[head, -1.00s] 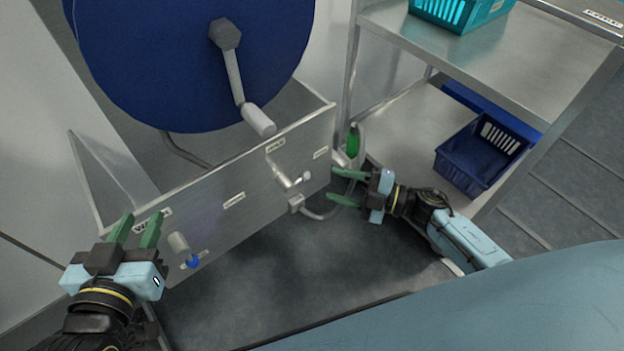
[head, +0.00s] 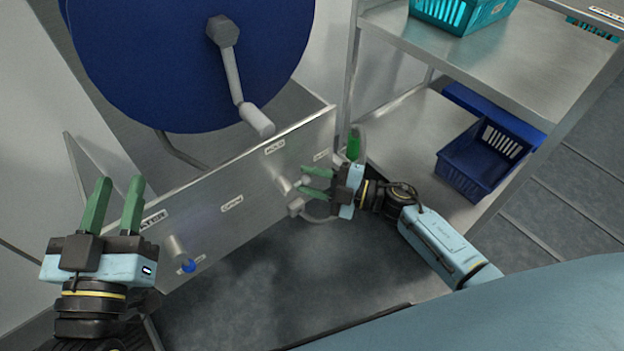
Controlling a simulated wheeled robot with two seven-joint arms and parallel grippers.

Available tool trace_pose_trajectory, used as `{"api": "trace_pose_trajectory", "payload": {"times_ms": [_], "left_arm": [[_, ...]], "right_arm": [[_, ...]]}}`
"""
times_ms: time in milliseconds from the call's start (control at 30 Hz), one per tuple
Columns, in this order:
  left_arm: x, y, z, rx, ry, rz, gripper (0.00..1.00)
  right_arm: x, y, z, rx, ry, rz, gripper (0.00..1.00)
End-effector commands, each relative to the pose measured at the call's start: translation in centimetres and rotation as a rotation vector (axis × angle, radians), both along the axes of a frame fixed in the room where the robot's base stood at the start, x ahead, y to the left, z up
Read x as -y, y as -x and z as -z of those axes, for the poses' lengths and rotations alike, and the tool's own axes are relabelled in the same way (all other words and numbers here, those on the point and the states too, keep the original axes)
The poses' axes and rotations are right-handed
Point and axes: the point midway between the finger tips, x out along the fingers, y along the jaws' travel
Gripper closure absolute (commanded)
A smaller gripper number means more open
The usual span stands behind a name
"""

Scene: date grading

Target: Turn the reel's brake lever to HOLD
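The dark blue reel (head: 150,65) with its grey crank (head: 236,88) stands behind a metal panel (head: 260,195). The brake lever (head: 283,185) is a small pale lever on the panel's right part. A HOLD label (head: 275,147) is above it, and another label (head: 322,156) sits up and to its right, too small to read. My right gripper (head: 302,181) is open, its green fingers on either side of the lever's end; I cannot tell whether they touch it. The fingers partly hide the lever. My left gripper (head: 119,184) is open and empty left of the panel.
A metal shelf (head: 400,130) at the right holds a teal basket (head: 455,14) and a dark blue crate (head: 478,165).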

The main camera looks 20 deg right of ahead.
Motion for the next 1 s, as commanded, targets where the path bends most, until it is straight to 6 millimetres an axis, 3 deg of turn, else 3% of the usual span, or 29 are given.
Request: {"api": "trace_pose_trajectory", "payload": {"times_ms": [33, 200, 467, 767, 1000], "left_arm": [[0.0, 0.0, 0.0, 0.000, 0.000, 0.000, 0.68], [0.0, 0.0, 0.0, -0.001, 0.000, 0.000, 0.68], [-0.1, -0.1, 0.5, -0.039, -0.012, -0.002, 0.68], [-1.2, 0.2, 5.5, -0.337, -0.102, -0.024, 0.68], [-3.3, 3.2, 11.4, -0.731, -0.208, -0.054, 0.68]], "right_arm": [[0.0, 0.0, 0.0, 0.000, 0.000, 0.000, 0.75], [0.0, 0.0, 0.0, 0.000, 0.000, 0.000, 0.97], [0.0, 0.0, -0.1, 0.003, 0.009, 0.000, 0.98], [0.0, 0.0, -0.6, 0.024, 0.068, -0.001, 0.98], [0.0, 0.0, -1.2, 0.052, 0.149, -0.001, 0.98]]}}
